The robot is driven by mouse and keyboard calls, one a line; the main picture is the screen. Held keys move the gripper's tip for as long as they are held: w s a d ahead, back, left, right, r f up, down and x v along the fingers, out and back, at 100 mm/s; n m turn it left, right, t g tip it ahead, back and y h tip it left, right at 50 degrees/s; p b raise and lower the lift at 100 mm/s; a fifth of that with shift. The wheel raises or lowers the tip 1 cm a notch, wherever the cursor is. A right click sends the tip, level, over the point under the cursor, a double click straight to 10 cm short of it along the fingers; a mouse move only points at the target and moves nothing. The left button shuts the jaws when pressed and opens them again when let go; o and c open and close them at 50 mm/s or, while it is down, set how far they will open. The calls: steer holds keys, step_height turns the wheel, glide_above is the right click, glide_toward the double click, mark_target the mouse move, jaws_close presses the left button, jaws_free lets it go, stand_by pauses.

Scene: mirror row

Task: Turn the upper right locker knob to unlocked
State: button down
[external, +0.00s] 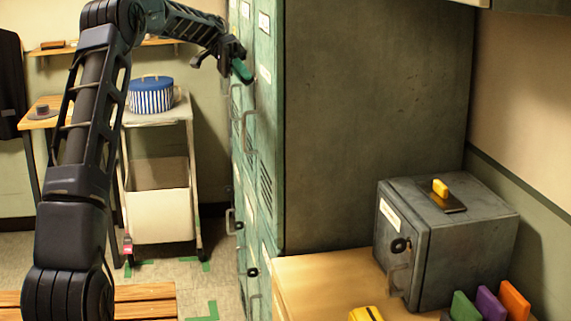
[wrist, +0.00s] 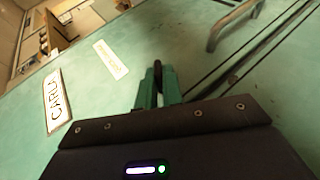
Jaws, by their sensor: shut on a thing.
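The green locker bank (external: 264,130) stands in the middle of the external view, its doors facing left and seen at a steep slant. My gripper (external: 242,72) is at the upper part of its doors. In the wrist view my gripper (wrist: 157,92) has its green fingers closed on a small dark knob (wrist: 158,72) that stands edge-on between them. Most of the knob is hidden by the fingers, and its turn position cannot be read. The door around it carries a name plate (wrist: 54,101) and a smaller label (wrist: 110,59).
A door handle (wrist: 226,27) is beyond the fingers in the wrist view. A trolley (external: 160,115) with a striped blue tin (external: 151,98) stands behind. A grey metal box (external: 450,245) sits on a wooden top at right. A bench (external: 145,301) lies at lower left.

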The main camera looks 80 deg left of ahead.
steer(key=shift+a+f+n+t+h, duration=0.15)
steer(key=shift+n+t+h, duration=0.1)
steer(key=shift+h, duration=0.55)
steer(key=shift+f+n+t+h, duration=0.1)
steer(key=shift+n+t+h, duration=0.15)
steer(key=shift+h, duration=0.55)
steer(key=shift+a+f+n+t+h, duration=0.1)
steer(key=shift+f+n+t+h, duration=0.15)
steer(key=shift+h, duration=0.55)
steer(key=shift+d+r, duration=0.1)
steer(key=c, duration=1.5)
jaws_free()
steer(key=shift+c, duration=0.2)
steer(key=shift+h, duration=0.3)
steer(key=v, duration=0.7)
steer(key=shift+a, duration=0.2)
steer(key=shift+s, duration=0.1)
